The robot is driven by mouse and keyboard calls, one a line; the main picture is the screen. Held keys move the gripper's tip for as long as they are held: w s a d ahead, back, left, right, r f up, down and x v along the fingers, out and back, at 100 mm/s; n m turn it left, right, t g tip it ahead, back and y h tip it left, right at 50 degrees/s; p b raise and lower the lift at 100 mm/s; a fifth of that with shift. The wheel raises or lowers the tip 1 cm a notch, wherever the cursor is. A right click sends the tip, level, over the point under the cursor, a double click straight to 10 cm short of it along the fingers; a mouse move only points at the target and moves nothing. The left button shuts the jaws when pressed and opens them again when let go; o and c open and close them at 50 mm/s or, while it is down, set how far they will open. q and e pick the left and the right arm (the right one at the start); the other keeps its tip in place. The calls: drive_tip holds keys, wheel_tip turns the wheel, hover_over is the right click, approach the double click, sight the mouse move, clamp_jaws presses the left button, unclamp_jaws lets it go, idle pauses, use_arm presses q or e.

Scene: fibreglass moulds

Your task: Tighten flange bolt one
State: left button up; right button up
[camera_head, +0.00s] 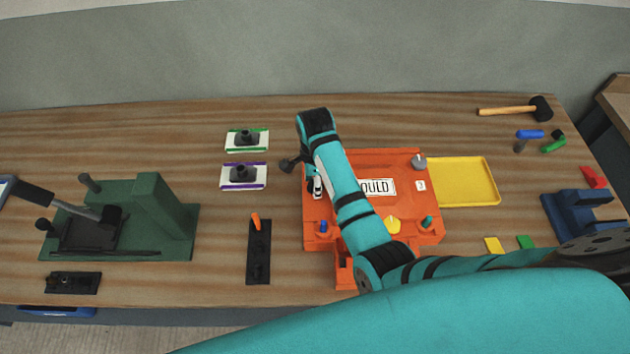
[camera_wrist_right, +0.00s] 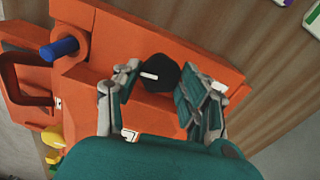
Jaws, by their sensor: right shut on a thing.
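The orange mould (camera_head: 385,160) lies on the bench, with a white label reading "OULD" in its visible part. My right arm reaches over its left part, and the right gripper (camera_head: 314,183) is at the mould's upper left area. In the right wrist view a black knob-like bolt head (camera_wrist_right: 160,72) with a white mark sits between the fingers of the right gripper (camera_wrist_right: 162,95), which is shut on it. The bolt head is hidden or unclear in the head view. A grey bolt (camera_head: 419,161) stands at the mould's upper right corner, near a small white label. My left gripper is out of view.
A blue peg (camera_wrist_right: 60,48) and a yellow knob (camera_head: 392,225) are on the mould. A yellow tray (camera_head: 480,180) lies right of it. A green fixture (camera_head: 160,215) stands at left. A mallet (camera_head: 515,108) lies at the back right. Bench behind the mould is clear.

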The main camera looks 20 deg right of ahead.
drive_tip(key=shift+w+d+r, duration=0.1)
drive_tip(key=shift+w, duration=0.05)
drive_tip(key=o, duration=1.2)
drive_tip(key=shift+r, duration=4)
